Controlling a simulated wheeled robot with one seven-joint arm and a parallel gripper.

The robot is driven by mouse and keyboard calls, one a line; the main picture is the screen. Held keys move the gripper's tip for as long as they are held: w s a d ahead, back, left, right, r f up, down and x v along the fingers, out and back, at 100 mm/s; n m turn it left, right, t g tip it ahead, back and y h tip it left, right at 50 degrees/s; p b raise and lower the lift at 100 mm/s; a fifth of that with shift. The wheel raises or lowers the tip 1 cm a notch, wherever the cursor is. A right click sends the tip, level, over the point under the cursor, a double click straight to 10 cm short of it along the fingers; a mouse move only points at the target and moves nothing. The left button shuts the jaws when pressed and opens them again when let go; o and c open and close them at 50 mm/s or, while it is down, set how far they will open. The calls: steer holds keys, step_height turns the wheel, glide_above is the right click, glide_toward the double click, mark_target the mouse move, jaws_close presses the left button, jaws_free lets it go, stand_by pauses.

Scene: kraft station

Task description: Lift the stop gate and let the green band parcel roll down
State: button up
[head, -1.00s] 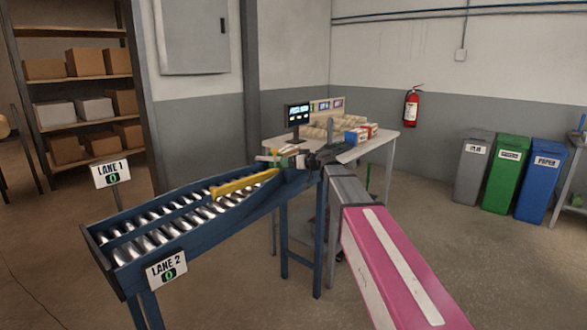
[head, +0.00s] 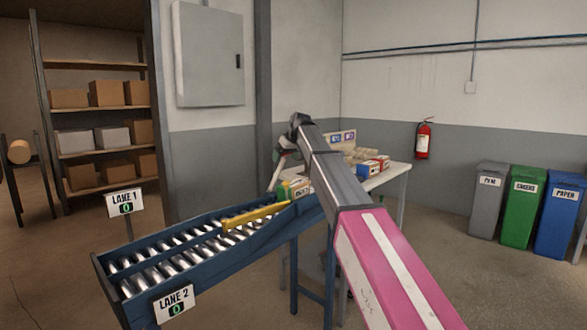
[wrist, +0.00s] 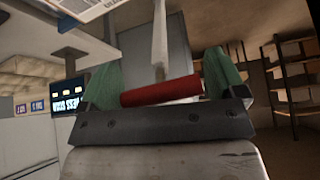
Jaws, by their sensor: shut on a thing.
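My gripper (wrist: 162,82) has its green fingers on either side of a red bar (wrist: 160,91) in the wrist view. It is shut on this bar, which I take to be the stop gate's handle. A pale upright strip shows just beyond the bar. In the head view my gripper (head: 281,163) is raised above the upper end of the blue roller conveyor (head: 225,268), partly hidden by my arm. A small parcel (head: 293,188) with yellowish and green colouring sits at that upper end, below my gripper. Its band is too small to read clearly.
A yellow diverter bar (head: 256,215) lies across the rollers. Signs for Lane 1 (head: 125,204) and Lane 2 (head: 174,303) both show 0. A table (head: 390,176) with boxes stands behind my arm. Bins (head: 519,205) stand at the right wall.

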steer(key=shift+g+h, duration=0.6)
steer(key=shift+h, duration=0.3)
steer(key=w+a+r, duration=0.2)
steer(key=w+a, duration=0.1)
steer(key=shift+a+r, duration=0.15)
steer(key=shift+a, duration=0.15)
steer(key=shift+w+a+r, duration=0.15)
steer(key=shift+w+a, duration=0.3)
steer(key=shift+a, duration=0.25)
steer(key=shift+w+a+r, duration=0.2)
steer(key=shift+w+a, duration=0.3)
steer(key=shift+a, duration=0.25)
steer(key=shift+w+a+r, duration=0.15)
steer(key=shift+w+a, duration=0.3)
steer(key=shift+a, duration=0.25)
steer(key=o, duration=1)
steer(key=v, duration=1)
steer(key=shift+r, duration=0.35)
